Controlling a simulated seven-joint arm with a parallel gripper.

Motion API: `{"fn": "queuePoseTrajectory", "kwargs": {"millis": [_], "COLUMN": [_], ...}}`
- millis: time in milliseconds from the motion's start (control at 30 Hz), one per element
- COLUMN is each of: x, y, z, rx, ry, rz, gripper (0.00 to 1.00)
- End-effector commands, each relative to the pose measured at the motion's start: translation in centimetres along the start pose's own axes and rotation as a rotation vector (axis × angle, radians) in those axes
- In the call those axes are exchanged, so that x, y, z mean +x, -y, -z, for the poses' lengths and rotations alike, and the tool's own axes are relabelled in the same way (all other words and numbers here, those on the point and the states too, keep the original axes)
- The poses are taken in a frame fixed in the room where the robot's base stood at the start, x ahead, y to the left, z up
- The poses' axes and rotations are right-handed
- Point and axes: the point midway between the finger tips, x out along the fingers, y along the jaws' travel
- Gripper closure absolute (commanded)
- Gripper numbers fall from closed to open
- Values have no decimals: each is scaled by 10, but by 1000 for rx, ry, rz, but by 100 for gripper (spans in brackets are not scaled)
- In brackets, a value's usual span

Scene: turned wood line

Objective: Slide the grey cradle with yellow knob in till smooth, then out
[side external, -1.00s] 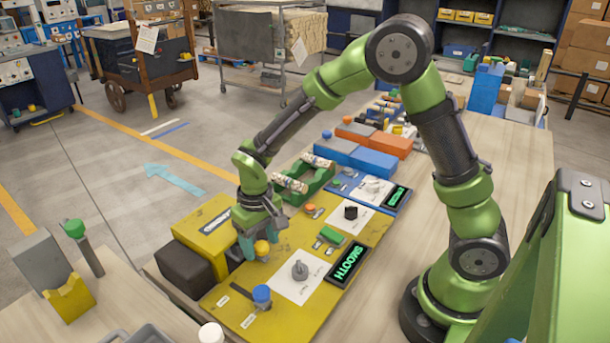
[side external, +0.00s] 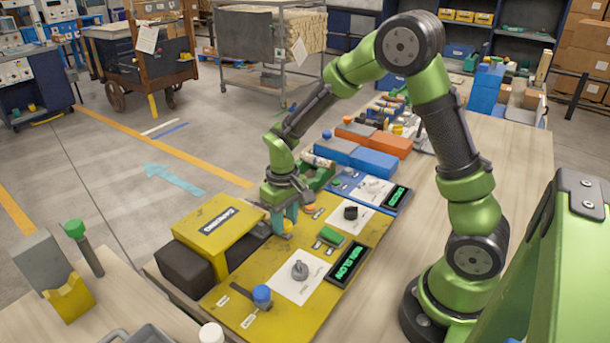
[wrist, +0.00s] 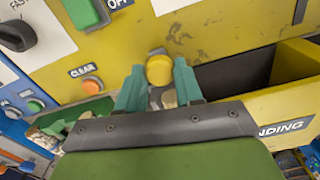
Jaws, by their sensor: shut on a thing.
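My gripper (side external: 282,222) is shut on the yellow knob, low over the yellow panel (side external: 230,305). In the wrist view the yellow knob (wrist: 159,70) sits between my two teal fingertips. A pale piece (wrist: 168,98) shows behind the knob between the fingers. The grey cradle itself is mostly hidden by my gripper. The yellow sanding box (side external: 220,225) stands to the left of my gripper in the side view, apart from it. The display (side external: 347,264) is lit in green with two short words that are hard to read.
A blue-topped knob (side external: 262,294) and a grey dial (side external: 300,270) stand on the panel's near part. A green trough (side external: 318,172) lies beyond my gripper. An orange button labelled CLEAR (wrist: 92,86) is beside it in the wrist view. A dark block (side external: 183,266) adjoins the box.

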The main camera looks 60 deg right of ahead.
Motion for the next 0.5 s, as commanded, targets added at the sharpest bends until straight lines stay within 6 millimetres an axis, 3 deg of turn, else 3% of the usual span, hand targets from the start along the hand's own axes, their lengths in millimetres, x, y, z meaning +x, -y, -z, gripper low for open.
{"fn": "queuePoseTrajectory", "kwargs": {"millis": [133, 500], "x": [0, -1], "y": [-25, -33], "z": [4, 6], "rx": [4, 2], "ry": [-3, -4], "rz": [-1, -5], "gripper": [100, 100]}}
